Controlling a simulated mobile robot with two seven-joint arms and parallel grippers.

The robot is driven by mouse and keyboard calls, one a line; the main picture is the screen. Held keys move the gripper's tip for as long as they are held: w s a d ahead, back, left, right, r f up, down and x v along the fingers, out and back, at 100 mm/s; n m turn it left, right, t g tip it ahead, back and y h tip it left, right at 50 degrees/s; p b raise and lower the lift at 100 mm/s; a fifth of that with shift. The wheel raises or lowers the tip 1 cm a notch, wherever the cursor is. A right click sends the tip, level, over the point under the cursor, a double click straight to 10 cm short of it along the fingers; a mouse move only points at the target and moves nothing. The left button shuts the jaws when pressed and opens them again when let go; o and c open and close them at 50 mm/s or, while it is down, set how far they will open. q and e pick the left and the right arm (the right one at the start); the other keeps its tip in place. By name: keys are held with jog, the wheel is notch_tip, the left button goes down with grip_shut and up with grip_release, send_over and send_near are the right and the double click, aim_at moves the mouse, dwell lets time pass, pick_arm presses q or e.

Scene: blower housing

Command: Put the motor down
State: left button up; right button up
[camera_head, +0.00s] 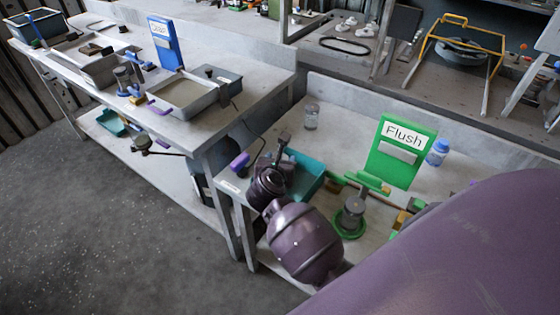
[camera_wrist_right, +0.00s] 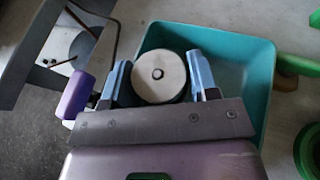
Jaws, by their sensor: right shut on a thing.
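My right gripper (camera_head: 282,150) is over the near left part of the right-hand bench. In the right wrist view its two blue-grey fingers (camera_wrist_right: 159,82) are shut on the motor (camera_wrist_right: 158,72), a round dark body with a pale disc face and a small centre hub. The motor appears over or inside a teal tray (camera_wrist_right: 262,75); I cannot tell whether it touches the bottom. The tray also shows in the head view (camera_head: 308,172), partly hidden by my arm. The motor is not clearly visible there. My left gripper is out of view.
A green "Flush" sign (camera_head: 401,150), a glass jar (camera_head: 311,116) and a grey part on a green base (camera_head: 351,216) stand on the bench (camera_head: 345,115). A purple-handled item (camera_wrist_right: 76,95) lies left of the tray. Another bench (camera_head: 258,72) stands left.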

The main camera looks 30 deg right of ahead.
jog(key=o, duration=0.8)
jog(key=shift+o, duration=0.2)
jog(key=shift+r, duration=0.1)
jog(key=shift+r, duration=0.25)
jog(key=v, duration=0.7)
jog(key=shift+s+a, duration=0.15)
jog(key=shift+a, duration=0.05)
jog(key=shift+f, duration=0.1)
